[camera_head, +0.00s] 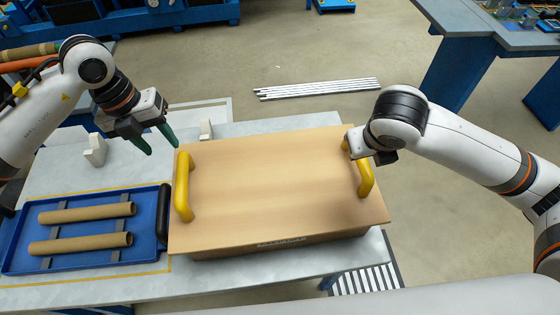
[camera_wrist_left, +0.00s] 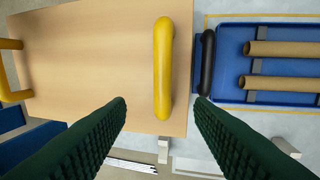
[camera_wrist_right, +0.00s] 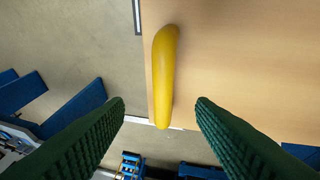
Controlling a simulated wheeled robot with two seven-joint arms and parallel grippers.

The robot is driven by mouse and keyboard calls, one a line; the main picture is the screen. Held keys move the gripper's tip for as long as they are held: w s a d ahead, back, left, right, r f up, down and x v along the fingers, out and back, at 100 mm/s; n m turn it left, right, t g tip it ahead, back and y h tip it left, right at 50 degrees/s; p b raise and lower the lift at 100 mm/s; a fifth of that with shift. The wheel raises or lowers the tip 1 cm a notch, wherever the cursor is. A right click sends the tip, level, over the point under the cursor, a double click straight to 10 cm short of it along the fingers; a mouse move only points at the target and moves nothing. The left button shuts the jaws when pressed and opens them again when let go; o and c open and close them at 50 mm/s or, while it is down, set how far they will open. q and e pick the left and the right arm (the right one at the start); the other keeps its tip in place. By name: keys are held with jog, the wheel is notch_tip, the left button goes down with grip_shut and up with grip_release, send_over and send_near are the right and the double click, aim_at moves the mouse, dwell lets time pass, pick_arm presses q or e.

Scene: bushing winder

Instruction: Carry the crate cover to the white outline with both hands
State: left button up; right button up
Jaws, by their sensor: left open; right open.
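The crate cover (camera_head: 270,190) is a flat wooden board with a yellow handle at each end, lying on top of a crate (camera_head: 290,246) on the table. My left gripper (camera_head: 162,146) is open and empty, above and behind the left yellow handle (camera_head: 183,187). That handle shows between its fingers, farther off, in the left wrist view (camera_wrist_left: 163,70). My right gripper (camera_wrist_right: 160,105) is open near the right yellow handle (camera_head: 364,178), which stands between its fingers in the right wrist view (camera_wrist_right: 164,75). Its fingertips are hidden by the wrist in the head view.
A blue tray (camera_head: 148,200) with two cardboard tubes (camera_head: 80,243) and a black handle stands left of the crate. Small white blocks (camera_head: 95,150) stand behind it. Metal bars (camera_head: 318,88) lie on the floor beyond the table.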

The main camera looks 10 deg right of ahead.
aim_at(179, 172)
pick_arm(q)
jog(key=f, duration=0.3)
jog(key=d+f, duration=0.1)
jog(key=f, duration=0.3)
jog(key=s+d+f, duration=0.1)
jog(key=f, duration=0.3)
jog(key=shift+f, duration=0.25)
pick_arm(e)
jog(key=x, duration=1.1)
jog(key=shift+s+a+f, duration=0.1)
jog(key=shift+s+f, duration=0.05)
jog(key=shift+s, duration=0.1)
pick_arm(q)
grip_shut()
pick_arm(e)
grip_shut()
pick_arm(q)
jog(key=shift+r, duration=0.1)
pick_arm(e)
jog(key=shift+w, duration=0.1)
